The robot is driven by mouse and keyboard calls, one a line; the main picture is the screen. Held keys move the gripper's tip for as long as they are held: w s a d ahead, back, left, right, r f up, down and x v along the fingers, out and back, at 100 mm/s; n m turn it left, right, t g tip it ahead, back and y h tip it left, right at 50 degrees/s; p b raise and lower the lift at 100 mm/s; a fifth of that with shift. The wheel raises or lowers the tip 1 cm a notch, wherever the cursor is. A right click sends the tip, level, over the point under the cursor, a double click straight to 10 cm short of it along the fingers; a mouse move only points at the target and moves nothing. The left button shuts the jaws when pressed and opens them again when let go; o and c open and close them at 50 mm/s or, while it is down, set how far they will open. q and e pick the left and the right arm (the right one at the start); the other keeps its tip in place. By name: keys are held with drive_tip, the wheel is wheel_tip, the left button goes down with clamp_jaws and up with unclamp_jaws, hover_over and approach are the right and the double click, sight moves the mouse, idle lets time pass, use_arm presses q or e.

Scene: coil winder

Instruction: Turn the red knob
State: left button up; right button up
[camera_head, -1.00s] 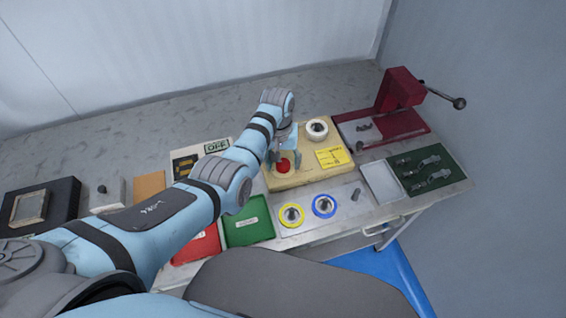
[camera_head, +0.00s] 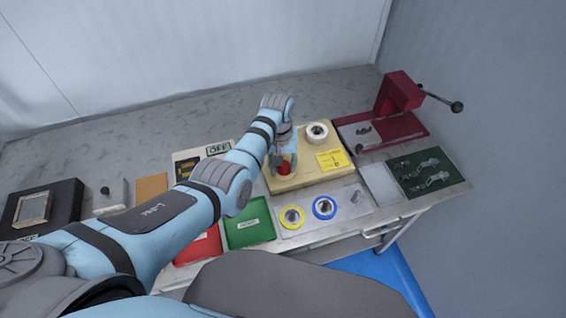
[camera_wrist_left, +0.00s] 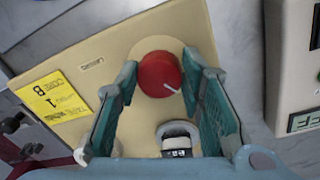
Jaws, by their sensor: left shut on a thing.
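The red knob (camera_wrist_left: 156,78) sits on the cream box (camera_wrist_left: 200,22). It is round, and a white line on it points to the lower right in the wrist view. In the head view the knob (camera_head: 284,168) is partly hidden by my fingers. My left gripper (camera_wrist_left: 160,66) is shut on the knob, with a teal finger on each side. Its arm comes in from the left over the table. My right gripper is not in view.
A yellow label (camera_head: 333,160) and a white ring (camera_head: 317,132) are on the cream box. An "OFF" panel (camera_head: 190,157) stands left of it. A red press (camera_head: 399,92) with a lever is at the right. Green (camera_head: 249,225) and red trays lie in front.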

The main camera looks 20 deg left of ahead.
use_arm(q)
drive_tip(key=shift+r+n+p, duration=0.15)
drive_tip(key=shift+n+p, duration=0.5)
drive_tip(key=shift+n, duration=0.35)
drive_tip(key=n+p, duration=0.1)
drive_tip(key=n, duration=0.1)
drive_tip(key=shift+n, duration=0.4)
drive_tip(key=n+p, duration=0.1)
drive_tip(key=n, duration=0.2)
drive_tip(key=shift+w+d, duration=0.1)
drive_tip(key=shift+n, duration=1.6)
drive_tip(key=o, duration=1)
drive_tip(key=shift+f, duration=0.2)
drive_tip(key=shift+o, duration=0.8)
